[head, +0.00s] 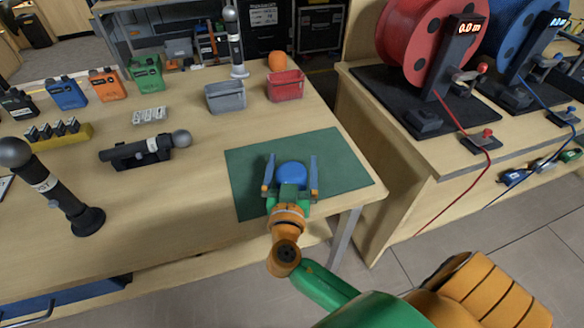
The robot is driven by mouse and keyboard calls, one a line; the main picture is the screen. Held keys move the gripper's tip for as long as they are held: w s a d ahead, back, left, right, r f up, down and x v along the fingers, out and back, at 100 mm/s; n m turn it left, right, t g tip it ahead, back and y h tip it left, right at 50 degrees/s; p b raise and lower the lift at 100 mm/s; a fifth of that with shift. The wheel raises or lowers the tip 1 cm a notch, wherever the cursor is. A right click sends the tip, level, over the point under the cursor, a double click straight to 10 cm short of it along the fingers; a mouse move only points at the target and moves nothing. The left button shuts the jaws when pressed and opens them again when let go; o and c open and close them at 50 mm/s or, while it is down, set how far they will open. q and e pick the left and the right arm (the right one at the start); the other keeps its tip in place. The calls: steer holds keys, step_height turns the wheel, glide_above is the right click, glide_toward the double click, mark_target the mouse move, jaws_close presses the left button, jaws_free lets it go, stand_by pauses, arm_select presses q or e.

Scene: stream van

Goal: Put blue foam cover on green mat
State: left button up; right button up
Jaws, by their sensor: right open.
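The blue foam cover (292,172) is a round blue piece over the green mat (345,172), inside the mat's outline in the head view. My right gripper (291,162) is over the mat, with its two fingers apart on either side of the cover. The fingers look clear of the cover's sides. The gripper's body hides the cover's near edge, and I cannot tell for sure that the cover rests on the mat. My left gripper is out of view.
A grey basket (226,97) and a red basket (287,86) stand behind the mat, with an orange foam cover (277,61) by the red one. A lying microphone (140,151) and a standing microphone (65,197) are at left. Cable reels stand on the right bench.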

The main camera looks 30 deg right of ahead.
steer(key=b+v, duration=0.3)
steer(key=v, duration=0.8)
steer(key=shift+b, duration=0.35)
steer(key=shift+s+a+r, duration=0.2)
steer(key=shift+s+a, duration=0.1)
steer(key=shift+s, duration=0.15)
